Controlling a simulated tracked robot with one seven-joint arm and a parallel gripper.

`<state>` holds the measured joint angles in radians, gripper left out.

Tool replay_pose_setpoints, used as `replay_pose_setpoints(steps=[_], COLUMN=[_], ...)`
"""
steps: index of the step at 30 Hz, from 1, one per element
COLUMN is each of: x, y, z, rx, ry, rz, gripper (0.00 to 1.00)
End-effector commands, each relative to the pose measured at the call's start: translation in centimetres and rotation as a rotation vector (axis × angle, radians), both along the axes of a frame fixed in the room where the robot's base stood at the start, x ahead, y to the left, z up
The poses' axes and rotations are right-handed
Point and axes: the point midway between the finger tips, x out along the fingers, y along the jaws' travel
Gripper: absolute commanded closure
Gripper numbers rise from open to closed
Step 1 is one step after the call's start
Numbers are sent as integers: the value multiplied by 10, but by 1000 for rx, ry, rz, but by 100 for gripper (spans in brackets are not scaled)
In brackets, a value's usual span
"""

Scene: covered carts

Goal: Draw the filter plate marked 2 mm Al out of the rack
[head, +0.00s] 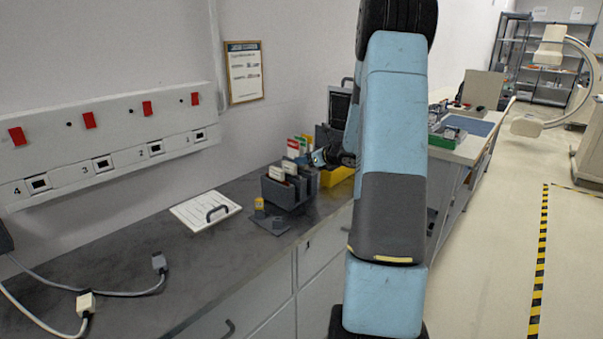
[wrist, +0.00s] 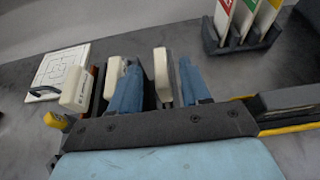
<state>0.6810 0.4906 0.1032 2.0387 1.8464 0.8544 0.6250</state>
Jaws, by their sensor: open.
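The dark grey rack (head: 279,193) stands on the bench and holds several filter plates with cream grips (head: 290,166). Their markings cannot be read, so I cannot tell which is 2 mm Al. In the wrist view, cream grips show at the left (wrist: 75,90), behind the left finger (wrist: 115,72) and between the fingers (wrist: 161,76). My gripper (wrist: 158,86) is open, its blue fingers on either side of that third grip, with no clear contact. In the head view my gripper (head: 320,157) is at the rack's far right, partly hidden by my arm.
Coloured cards (wrist: 245,18) stand in a dark holder (wrist: 236,44) behind the rack. A yellow tray (head: 338,176) is to its right. Cable plugs (head: 86,303) lie at front left; bare bench lies between.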

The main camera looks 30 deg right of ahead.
Motion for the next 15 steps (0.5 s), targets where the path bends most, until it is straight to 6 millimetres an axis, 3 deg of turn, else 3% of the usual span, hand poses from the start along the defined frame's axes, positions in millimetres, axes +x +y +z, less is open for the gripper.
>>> replay_pose_setpoints(steps=[10,15], x=[36,43], y=[11,13], z=[-19,-22], rx=[1,1], ry=[0,1], rz=[2,0], gripper=[53,53])
